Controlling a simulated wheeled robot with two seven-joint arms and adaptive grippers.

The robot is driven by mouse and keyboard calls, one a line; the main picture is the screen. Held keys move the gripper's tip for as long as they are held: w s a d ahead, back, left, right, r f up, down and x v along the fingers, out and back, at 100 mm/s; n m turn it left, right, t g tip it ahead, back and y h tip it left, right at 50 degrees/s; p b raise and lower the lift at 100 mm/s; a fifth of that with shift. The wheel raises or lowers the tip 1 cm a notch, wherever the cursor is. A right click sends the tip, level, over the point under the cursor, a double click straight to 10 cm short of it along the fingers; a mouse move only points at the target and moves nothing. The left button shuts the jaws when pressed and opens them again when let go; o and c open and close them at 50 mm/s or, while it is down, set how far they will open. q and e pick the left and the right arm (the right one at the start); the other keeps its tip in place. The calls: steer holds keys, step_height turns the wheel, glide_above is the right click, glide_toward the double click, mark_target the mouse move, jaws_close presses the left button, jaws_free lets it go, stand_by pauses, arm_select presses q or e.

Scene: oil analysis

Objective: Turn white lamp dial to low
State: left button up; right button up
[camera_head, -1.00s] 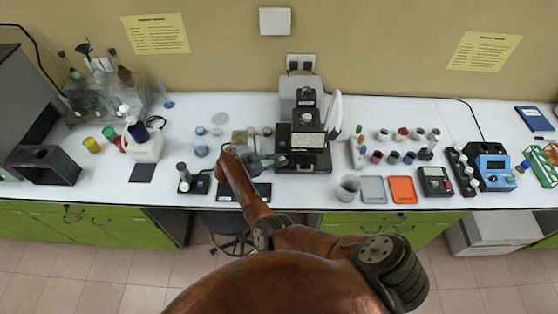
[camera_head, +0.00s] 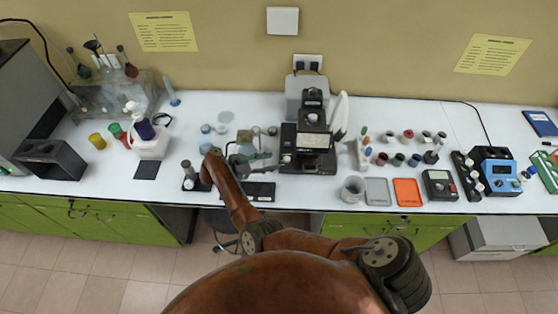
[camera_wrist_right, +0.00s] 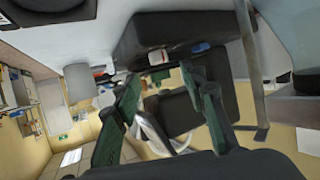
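A black and grey microscope-like instrument (camera_head: 309,138) stands at the back middle of the bench. A small pale round knob (camera_head: 286,158) shows low on its left front; I cannot tell whether this is the white lamp dial or read any setting. My right gripper (camera_head: 262,161) is just left of the instrument, apart from the knob. In the right wrist view its two green fingers (camera_wrist_right: 165,100) are spread with nothing between them. A dark block (camera_wrist_right: 180,35) with a small white and red part (camera_wrist_right: 155,57) lies beyond them. My left gripper is not in view.
A dark flat pad (camera_head: 260,191) lies below my right gripper. A grey cup (camera_head: 353,189), a grey tray (camera_head: 377,192) and an orange tray (camera_head: 407,192) stand right of the instrument. Small jars (camera_head: 206,129) stand to the left.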

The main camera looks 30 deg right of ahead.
steer(key=shift+v, duration=2.35)
